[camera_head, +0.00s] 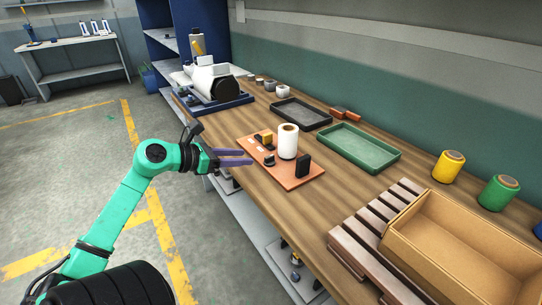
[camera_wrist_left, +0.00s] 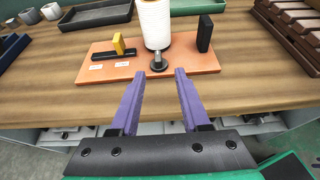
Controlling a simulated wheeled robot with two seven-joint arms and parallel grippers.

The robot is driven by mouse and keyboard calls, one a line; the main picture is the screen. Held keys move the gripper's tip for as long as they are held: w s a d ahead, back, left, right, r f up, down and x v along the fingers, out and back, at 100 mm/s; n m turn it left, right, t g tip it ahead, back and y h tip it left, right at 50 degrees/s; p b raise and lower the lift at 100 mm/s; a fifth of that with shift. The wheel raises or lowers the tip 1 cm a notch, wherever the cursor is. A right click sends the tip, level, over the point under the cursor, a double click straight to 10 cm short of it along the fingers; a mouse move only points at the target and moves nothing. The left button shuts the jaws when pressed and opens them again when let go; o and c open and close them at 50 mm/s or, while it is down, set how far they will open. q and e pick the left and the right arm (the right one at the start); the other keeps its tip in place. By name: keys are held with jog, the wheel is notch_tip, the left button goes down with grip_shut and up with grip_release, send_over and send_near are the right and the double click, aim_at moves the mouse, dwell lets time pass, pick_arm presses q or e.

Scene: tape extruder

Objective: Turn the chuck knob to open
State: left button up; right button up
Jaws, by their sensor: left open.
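An orange board (camera_head: 290,178) lies on the wooden bench. On it stand a white roll (camera_head: 288,141), a black upright block (camera_head: 303,166) and a yellow-and-black lever piece (camera_head: 264,138). A small dark round knob with a metal stem (camera_head: 269,160) sits in front of the roll; it also shows in the left wrist view (camera_wrist_left: 159,64). My left gripper (camera_head: 247,157) is open and empty, its purple fingers pointing at the board's front edge. In the left wrist view the fingertips (camera_wrist_left: 160,74) lie to either side of the knob's line, short of it. My right gripper is out of view.
A black tray (camera_head: 300,113) and a green tray (camera_head: 357,150) lie behind the board. A cardboard box (camera_head: 405,240) and slatted brown rack (camera_head: 350,245) stand to the right. A white-and-black machine (camera_head: 212,80) stands at the far end. Bench between is clear.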

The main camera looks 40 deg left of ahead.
aim_at(268, 157)
pick_arm(q)
jog(key=x, duration=0.9)
jog(key=shift+w+a+f, duration=0.25)
grip_shut()
